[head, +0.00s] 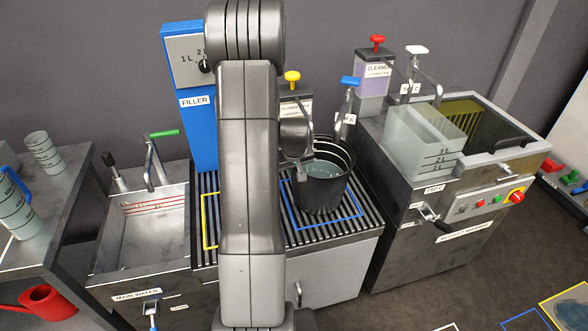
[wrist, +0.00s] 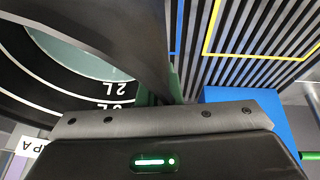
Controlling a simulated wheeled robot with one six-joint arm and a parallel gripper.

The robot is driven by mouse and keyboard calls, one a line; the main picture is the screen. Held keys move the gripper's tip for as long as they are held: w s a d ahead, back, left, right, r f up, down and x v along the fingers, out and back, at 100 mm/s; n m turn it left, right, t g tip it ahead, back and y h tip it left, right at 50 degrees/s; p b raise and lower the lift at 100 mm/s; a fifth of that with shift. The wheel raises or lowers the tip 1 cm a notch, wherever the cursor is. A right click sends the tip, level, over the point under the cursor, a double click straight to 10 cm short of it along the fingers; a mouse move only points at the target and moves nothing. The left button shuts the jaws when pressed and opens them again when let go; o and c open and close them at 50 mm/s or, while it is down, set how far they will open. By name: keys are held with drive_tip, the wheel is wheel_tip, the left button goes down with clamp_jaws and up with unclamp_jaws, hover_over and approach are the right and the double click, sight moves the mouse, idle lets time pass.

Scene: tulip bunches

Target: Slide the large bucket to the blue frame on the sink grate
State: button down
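The large bucket (head: 322,192) is black and holds pale greenish liquid. It stands upright on the sink grate (head: 340,232). The blue frame (head: 330,226) shows on the grate left of and in front of the bucket, whose base appears inside it; the far side is hidden. My gripper (head: 304,168) is at the bucket's left rim, partly hidden by my arm. In the wrist view, green finger pads (wrist: 160,90) sit on both sides of the bucket wall (wrist: 110,35), apparently clamped on it. White level marks show inside the bucket.
A yellow frame (head: 207,220) lies on the grate to the left, partly behind my arm. The blue filler (head: 198,130) stands behind it. A metal tank unit (head: 425,225) stands right.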

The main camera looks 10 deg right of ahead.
drive_tip(key=c, duration=1.5)
unclamp_jaws()
drive_tip(key=shift+w+d+r, duration=0.2)
drive_tip(key=shift+d+r, duration=0.05)
drive_tip(key=shift+r, duration=0.05)
drive_tip(key=shift+c, duration=0.2)
drive_tip(key=shift+s+r, duration=0.15)
drive_tip(key=shift+r, duration=0.4)
drive_tip(key=v, duration=1.2)
drive_tip(key=shift+s+a, duration=0.3)
drive_tip(key=shift+s, duration=0.15)
drive_tip(key=shift+f, duration=0.1)
drive_tip(key=x, duration=1.3)
drive_tip(key=shift+w+d, duration=0.15)
